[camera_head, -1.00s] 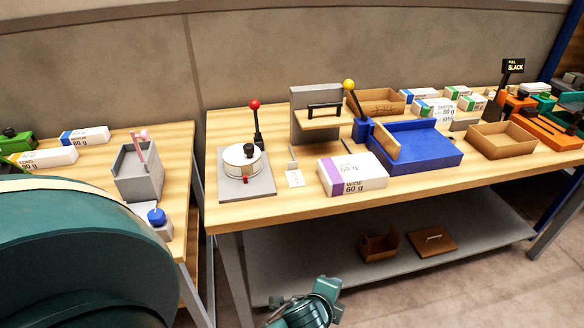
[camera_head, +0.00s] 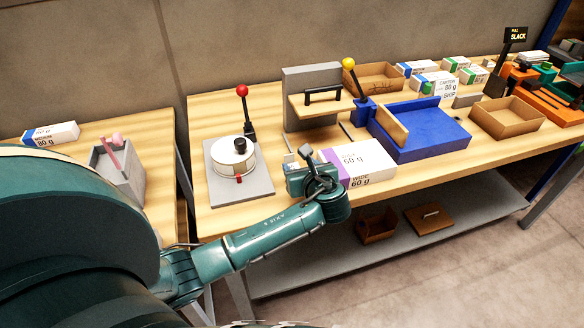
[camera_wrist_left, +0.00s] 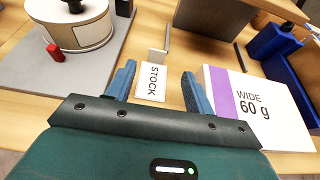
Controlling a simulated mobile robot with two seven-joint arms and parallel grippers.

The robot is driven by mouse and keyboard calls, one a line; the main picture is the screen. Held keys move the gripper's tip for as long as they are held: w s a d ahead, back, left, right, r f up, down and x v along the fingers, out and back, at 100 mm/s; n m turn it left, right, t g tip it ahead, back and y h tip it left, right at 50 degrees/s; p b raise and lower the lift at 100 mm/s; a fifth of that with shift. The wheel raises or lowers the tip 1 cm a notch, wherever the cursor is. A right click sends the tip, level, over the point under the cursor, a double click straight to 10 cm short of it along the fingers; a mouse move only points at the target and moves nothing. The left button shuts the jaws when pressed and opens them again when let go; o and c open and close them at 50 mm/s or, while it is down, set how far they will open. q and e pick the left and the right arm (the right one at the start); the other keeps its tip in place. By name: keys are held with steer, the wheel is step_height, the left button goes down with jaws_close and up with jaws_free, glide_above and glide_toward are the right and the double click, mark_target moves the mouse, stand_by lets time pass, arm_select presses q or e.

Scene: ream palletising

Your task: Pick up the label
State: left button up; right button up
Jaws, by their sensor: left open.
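The label (camera_wrist_left: 152,82) is a small white card marked STOCK, lying on the wooden table between the round dial device and the ream marked WIDE 60 g. My left gripper (camera_wrist_left: 157,84) is open, with a blue finger on each side of the label and the card between them, apart from both. In the head view my left gripper (camera_head: 300,160) hangs over the table's front part and hides the label. My right gripper is not in view.
The purple-banded WIDE 60 g ream (camera_wrist_left: 258,105) lies close to the right finger. The grey dial device (camera_head: 236,165) stands to the left. A grey press (camera_head: 312,98) and a blue tray (camera_head: 425,130) stand behind and to the right.

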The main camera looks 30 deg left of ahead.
mark_target(289, 157)
arm_select(q)
steer(key=x, duration=0.8)
steer(key=shift+s+f, duration=0.15)
steer(key=shift+s, duration=0.05)
steer(key=c, duration=0.9)
